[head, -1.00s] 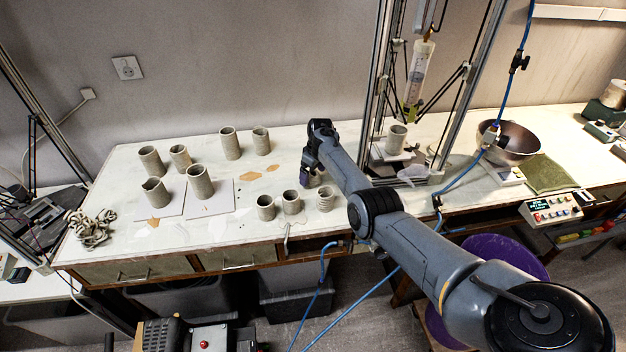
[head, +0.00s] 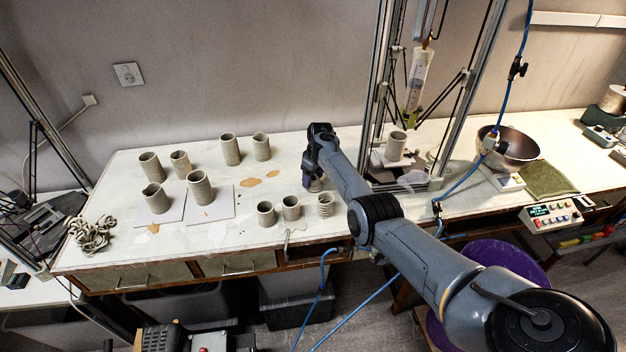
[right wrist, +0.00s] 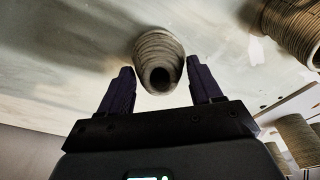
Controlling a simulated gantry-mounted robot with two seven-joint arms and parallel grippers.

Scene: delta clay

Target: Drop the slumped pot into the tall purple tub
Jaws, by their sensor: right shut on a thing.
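A grey ribbed pot (right wrist: 158,62) with a bulging, uneven body sits between the fingers of my right gripper (right wrist: 162,88) in the right wrist view; it looks like the slumped pot. My right gripper (head: 312,184) is shut on it, low over the table's front middle. In the head view the gripper and arm mostly hide this pot. The purple tub (head: 507,257) stands on the floor in front of the table, to the right, partly hidden behind my right arm. My left gripper is not in view.
Several pots stand farther left. A printer frame (head: 455,110) with a pot (head: 396,146) rises right of the gripper. A blue hose (head: 462,184) hangs near the arm.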

